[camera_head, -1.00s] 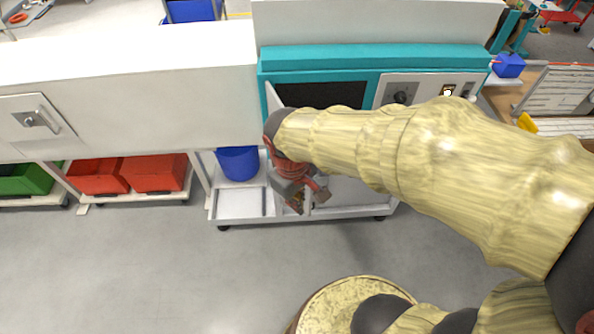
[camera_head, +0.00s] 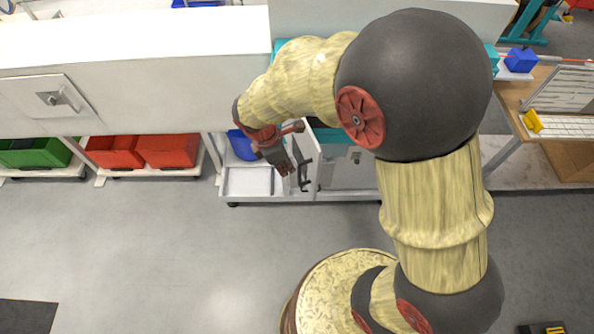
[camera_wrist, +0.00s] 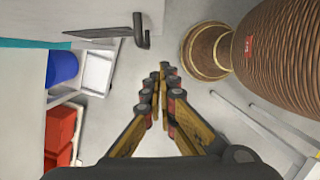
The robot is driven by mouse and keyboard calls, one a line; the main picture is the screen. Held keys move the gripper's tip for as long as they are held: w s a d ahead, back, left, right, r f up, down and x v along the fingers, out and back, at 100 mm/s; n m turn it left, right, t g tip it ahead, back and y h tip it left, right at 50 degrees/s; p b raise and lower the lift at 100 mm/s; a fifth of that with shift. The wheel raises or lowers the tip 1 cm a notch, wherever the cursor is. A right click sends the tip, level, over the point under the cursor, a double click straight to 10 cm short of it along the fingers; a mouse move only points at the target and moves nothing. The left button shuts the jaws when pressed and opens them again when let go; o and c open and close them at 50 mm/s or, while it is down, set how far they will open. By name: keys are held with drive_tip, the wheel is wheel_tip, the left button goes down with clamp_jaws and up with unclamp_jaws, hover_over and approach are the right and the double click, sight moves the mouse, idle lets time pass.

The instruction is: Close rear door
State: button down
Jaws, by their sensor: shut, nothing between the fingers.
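A pale door panel (camera_head: 312,158) with a black handle (camera_head: 303,173) stands swung out from the teal-trimmed cabinet, seen nearly edge-on. In the wrist view the panel (camera_wrist: 95,14) and its black handle (camera_wrist: 110,33) are at the upper left. My gripper (camera_head: 286,169) is just left of the handle in the head view, with a small apparent gap. In the wrist view my gripper (camera_wrist: 162,85) has its fingers together and empty, below and right of the handle. My arm hides much of the cabinet front and the door's hinge side.
A blue bin (camera_head: 242,145) sits on the low white shelf (camera_head: 250,181) left of my gripper. Red bins (camera_head: 168,151) and a green bin (camera_head: 35,153) stand further left.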

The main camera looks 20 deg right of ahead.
drive_tip(key=d+f+p, duration=0.1)
drive_tip(key=d+f, duration=0.5)
drive_tip(key=f, duration=0.3)
drive_tip(key=shift+d, duration=0.15)
